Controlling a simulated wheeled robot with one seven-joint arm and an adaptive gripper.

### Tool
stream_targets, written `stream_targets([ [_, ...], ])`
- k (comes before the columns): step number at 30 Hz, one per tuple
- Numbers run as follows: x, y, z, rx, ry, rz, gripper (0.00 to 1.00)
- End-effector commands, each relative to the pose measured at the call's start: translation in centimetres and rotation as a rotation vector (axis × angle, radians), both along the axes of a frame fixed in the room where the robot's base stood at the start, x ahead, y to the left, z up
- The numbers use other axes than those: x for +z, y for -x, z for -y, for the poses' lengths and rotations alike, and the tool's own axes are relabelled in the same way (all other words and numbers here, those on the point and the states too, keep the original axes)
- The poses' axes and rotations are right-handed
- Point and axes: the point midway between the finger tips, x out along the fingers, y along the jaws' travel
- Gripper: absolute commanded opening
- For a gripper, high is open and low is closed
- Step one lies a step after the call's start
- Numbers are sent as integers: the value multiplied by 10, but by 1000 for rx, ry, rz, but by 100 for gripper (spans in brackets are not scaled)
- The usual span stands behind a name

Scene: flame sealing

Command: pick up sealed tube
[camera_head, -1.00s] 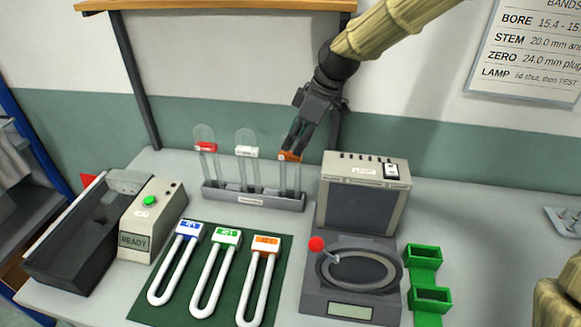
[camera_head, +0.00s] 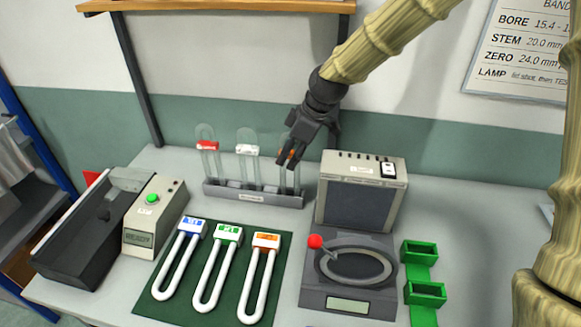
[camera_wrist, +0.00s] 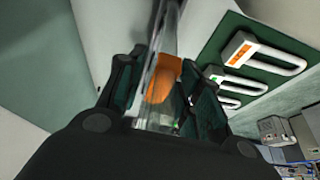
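Three clear glass tubes stand upright in a grey rack (camera_head: 253,198): one with a red band (camera_head: 207,145), one with a white band (camera_head: 247,150) and one with an orange band (camera_head: 285,154). My gripper (camera_head: 287,156) is at the orange-banded tube, reaching down to it from the upper right. In the wrist view the orange band (camera_wrist: 164,78) lies between my two fingers, and the clear glass runs up past them. Whether both pads press on the glass cannot be made out. My fingers hide part of this tube in the head view.
A grey device with a dark panel (camera_head: 361,203) and a red-knobbed ring base (camera_head: 350,265) stands right of the rack. Green holders (camera_head: 425,293) are beside it. A green mat (camera_head: 172,302) holds three white U-shaped pieces. A READY box (camera_head: 150,220) and dark tray (camera_head: 70,255) are left.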

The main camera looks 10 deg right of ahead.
Motion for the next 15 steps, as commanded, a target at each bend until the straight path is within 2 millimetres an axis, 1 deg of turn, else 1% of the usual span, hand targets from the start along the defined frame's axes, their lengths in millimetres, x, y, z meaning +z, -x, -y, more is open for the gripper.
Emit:
stream_targets([
  [1,0,0,0,0,0,0,20],
  [4,0,0,0,0,0,0,2],
  [5,0,0,0,0,0,0,0],
  [15,2,0,0,0,0,0,0],
])
